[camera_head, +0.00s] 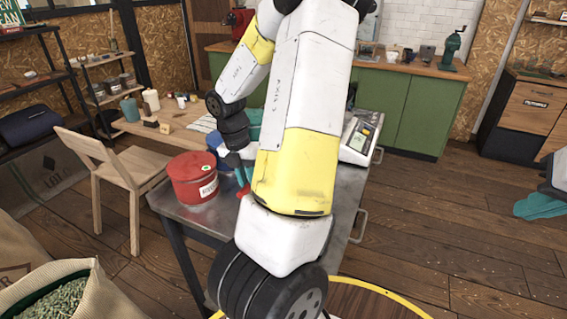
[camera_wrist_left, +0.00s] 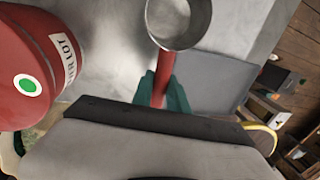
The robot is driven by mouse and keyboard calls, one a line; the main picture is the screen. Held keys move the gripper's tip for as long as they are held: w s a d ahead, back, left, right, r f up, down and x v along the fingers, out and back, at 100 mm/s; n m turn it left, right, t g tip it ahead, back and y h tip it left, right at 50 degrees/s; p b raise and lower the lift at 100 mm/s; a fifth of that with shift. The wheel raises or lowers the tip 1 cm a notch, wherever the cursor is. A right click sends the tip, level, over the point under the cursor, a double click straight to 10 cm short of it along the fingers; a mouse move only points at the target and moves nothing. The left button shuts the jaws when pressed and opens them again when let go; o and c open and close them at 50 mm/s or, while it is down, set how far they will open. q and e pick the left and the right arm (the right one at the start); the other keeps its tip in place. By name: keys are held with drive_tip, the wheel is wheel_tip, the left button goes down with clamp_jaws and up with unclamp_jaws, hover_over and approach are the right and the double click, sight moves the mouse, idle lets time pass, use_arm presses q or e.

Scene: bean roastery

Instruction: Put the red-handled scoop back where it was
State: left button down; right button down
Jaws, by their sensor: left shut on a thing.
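The red-handled scoop (camera_wrist_left: 180,24) shows in the left wrist view with its round metal cup at the top and its red handle running down. My left gripper (camera_wrist_left: 162,88) has its teal fingers shut on that handle. The scoop is over a grey metal surface; I cannot tell whether it touches it. In the head view my own left arm hides most of this gripper and the scoop; a bit of red (camera_head: 243,182) shows beside the arm. My right gripper (camera_head: 540,206) is at the right edge, partly cut off, away from the table.
A red lidded tin (camera_head: 193,180) stands on the metal table (camera_head: 178,208), left of the scoop. A scale (camera_head: 358,138) stands at the table's right side. A wooden chair (camera_head: 118,180) is at left. A sack of green beans (camera_head: 75,290) is at lower left. Open floor lies right.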

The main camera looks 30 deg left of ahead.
use_arm(q)
drive_tip(key=w+a, duration=0.1)
drive_tip(key=w, duration=0.1)
drive_tip(key=w+a, duration=0.2)
drive_tip(key=w, duration=0.1)
drive_tip(key=w+a+f, duration=0.1)
drive_tip(key=w+a, duration=0.1)
drive_tip(key=w, duration=0.1)
drive_tip(key=shift+w+a, duration=0.1)
drive_tip(key=shift+w, duration=0.05)
drive_tip(key=shift+f, duration=1.7)
drive_tip(key=shift+f, duration=0.1)
drive_tip(key=c, duration=1.3)
unclamp_jaws()
